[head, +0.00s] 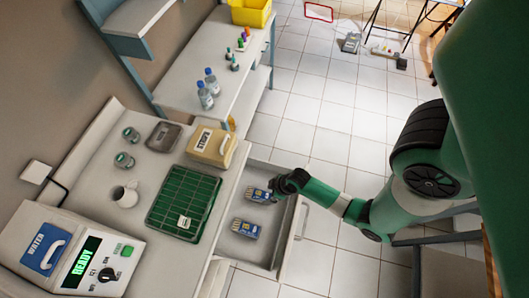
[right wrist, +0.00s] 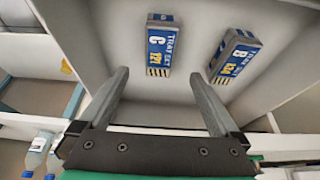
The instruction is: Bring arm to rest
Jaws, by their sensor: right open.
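My right arm is green with dark joints and reaches in from the right in the head view. Its gripper (head: 276,190) is over the open drawer (head: 287,240), close to the upper blue-and-grey box (head: 258,195). In the right wrist view the two fingers of the gripper (right wrist: 158,76) are spread wide with nothing between them. Ahead of them in the drawer lie a box marked C (right wrist: 160,50) and a box marked B (right wrist: 235,57), both apart from the fingers. My left gripper is not in view.
The counter holds a green rack (head: 183,204), a beige box (head: 211,146), a white mug (head: 125,195) and a machine reading READY (head: 75,250). Water bottles (head: 208,88) stand on the further bench. Open tiled floor (head: 325,125) lies right of the drawer.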

